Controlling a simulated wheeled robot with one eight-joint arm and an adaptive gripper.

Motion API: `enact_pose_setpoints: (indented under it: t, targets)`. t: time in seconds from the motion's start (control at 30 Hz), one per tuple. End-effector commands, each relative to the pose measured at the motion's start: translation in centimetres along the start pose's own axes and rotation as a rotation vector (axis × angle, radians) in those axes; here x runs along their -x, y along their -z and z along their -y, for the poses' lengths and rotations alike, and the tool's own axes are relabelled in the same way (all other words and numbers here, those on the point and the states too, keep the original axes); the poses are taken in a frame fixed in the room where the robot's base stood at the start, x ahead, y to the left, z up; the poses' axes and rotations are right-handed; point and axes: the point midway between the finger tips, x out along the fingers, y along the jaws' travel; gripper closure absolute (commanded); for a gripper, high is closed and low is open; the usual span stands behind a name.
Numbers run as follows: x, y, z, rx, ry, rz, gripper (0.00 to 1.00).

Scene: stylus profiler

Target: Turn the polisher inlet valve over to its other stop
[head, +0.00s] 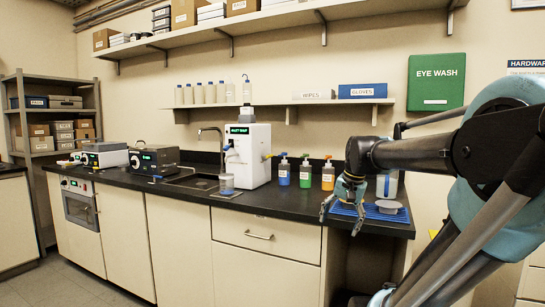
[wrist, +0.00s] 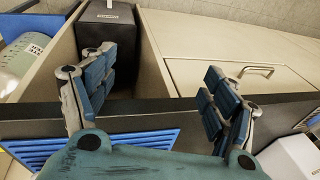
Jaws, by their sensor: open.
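The polisher is a white upright unit (head: 247,160) with a green-lit display, standing on the black bench right of the sink in the head view.
Blue, green and orange pump bottles (head: 306,172) stand between the polisher and my gripper. A clear beaker (head: 226,183) stands before the polisher. A shelf (head: 290,103) hangs above.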

Motion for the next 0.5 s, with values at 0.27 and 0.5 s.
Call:
enact_pose_setpoints:
  t: [0.27, 0.5]
  targets:
    - [5.9, 8.6, 8.6, -0.281, 0.095, 0.048, 0.21]
    - [9.6, 15.8, 15.6, -0.527, 0.167, 0.11, 0.21]
